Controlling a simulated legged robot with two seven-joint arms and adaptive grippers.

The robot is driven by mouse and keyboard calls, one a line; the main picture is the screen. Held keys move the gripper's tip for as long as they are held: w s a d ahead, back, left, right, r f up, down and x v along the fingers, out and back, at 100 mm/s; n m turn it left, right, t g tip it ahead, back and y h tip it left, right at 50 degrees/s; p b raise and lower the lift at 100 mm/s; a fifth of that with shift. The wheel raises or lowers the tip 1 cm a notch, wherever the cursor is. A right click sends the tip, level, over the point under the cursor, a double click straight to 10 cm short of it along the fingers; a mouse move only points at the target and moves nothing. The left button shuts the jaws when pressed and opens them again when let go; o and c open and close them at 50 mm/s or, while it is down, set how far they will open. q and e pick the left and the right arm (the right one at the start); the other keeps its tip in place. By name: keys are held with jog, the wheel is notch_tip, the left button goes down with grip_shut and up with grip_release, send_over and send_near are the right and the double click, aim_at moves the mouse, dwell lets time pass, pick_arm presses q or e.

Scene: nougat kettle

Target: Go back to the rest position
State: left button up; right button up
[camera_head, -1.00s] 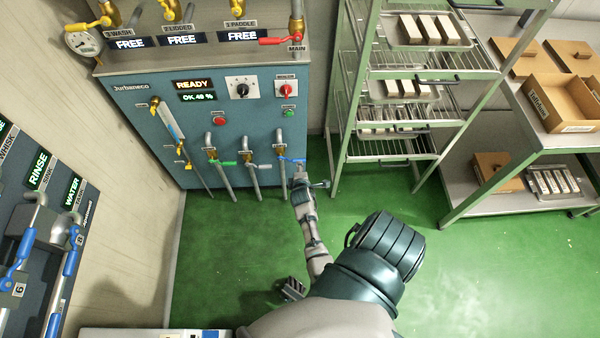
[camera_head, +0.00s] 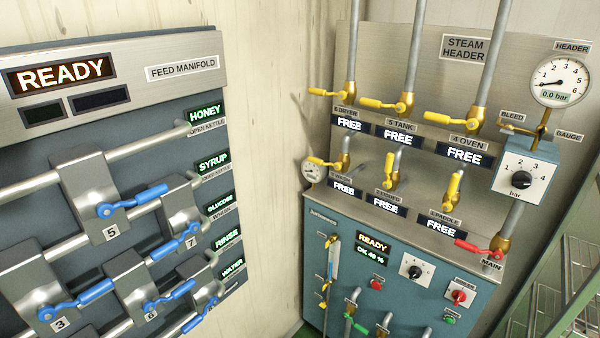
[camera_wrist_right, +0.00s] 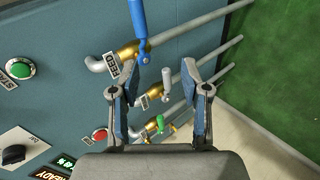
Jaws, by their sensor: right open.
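My right gripper (camera_wrist_right: 164,76) is open in the right wrist view, its two blue-grey fingers apart with nothing held between them. It faces the blue steam panel (camera_wrist_right: 60,35), which also shows in the head view (camera_head: 335,237). The valve marked FEED with a long blue handle (camera_wrist_right: 139,20) is just ahead of the fingertips. A grey-handled valve (camera_wrist_right: 166,78) and a green-handled valve (camera_wrist_right: 160,123) show between and beyond the fingers. I cannot tell how far the fingers are from these valves. Neither gripper shows in the head view.
The feed manifold (camera_head: 120,50) with several blue valve handles stands at the left. The steam header (camera_head: 467,48) with yellow handles and a red MAIN handle (camera_head: 478,247) is at the right. A wire rack (camera_head: 575,265) stands at the far right. Green floor (camera_wrist_right: 285,60) is clear beside the panel.

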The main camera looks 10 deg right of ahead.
jog(key=s+a+f+m+g+y+p, duration=0.1)
jog(key=s+a+f+m+y+p, duration=0.15)
jog(key=s+a+f, duration=0.5)
jog(key=s+a+f+m+g+y+p, duration=0.1)
jog(key=s+a+f+g+y+p, duration=0.3)
jog(key=a, duration=0.7)
pick_arm(q)
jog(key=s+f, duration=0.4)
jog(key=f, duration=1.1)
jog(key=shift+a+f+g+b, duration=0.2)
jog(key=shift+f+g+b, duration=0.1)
jog(key=shift+b, duration=0.15)
pick_arm(e)
jog(key=s+a+f+m+y, duration=0.1)
jog(key=s+a, duration=0.5)
jog(key=s, duration=0.7)
jog(key=shift+a+m+g, duration=0.2)
jog(key=shift+m+g, duration=0.2)
jog(key=shift+m, duration=0.05)
jog(key=shift+s+d, duration=0.1)
jog(key=shift+s, duration=0.05)
